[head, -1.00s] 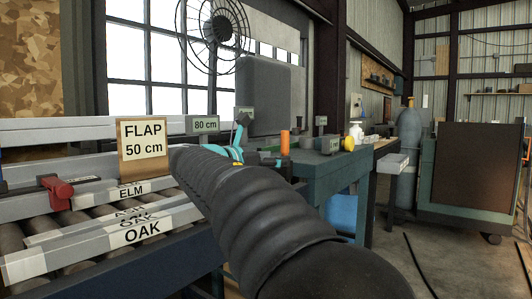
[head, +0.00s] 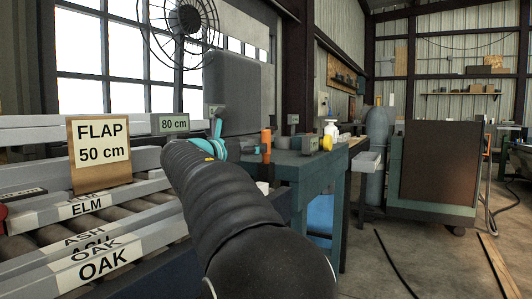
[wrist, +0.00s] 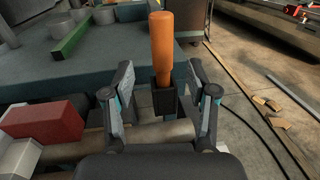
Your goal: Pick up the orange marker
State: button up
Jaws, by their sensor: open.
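The orange marker (wrist: 162,45) stands upright in the wrist view, thicker at the top, its lower end in a small dark holder (wrist: 164,100). In the head view the marker (head: 266,141) shows just right of my gripper. My gripper (wrist: 161,70) is open and empty, with one finger on each side of the marker in the wrist picture. Neither finger appears to touch it; I cannot tell how far past the fingertips it stands. In the head view my gripper shows turquoise parts (head: 217,140), and my dark arm hides what lies below.
A roller rack with a "FLAP 50 cm" sign (head: 99,152) is at left. A teal workbench (head: 312,165) stands beyond the marker, with a yellow-ended item (head: 327,143) on it. In the wrist view a red block (wrist: 42,122) lies at left, near the rollers. Floor at right is mostly open.

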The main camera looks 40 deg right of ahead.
aim_at(266, 156)
jog(key=shift+f+b+x, duration=0.1)
jog(key=shift+b+x, duration=0.1)
jog(key=shift+x, duration=1.4)
jog(key=shift+f+b+x, duration=0.15)
jog(key=shift+x, duration=1.45)
jog(key=shift+s, duration=0.15)
grip_shut()
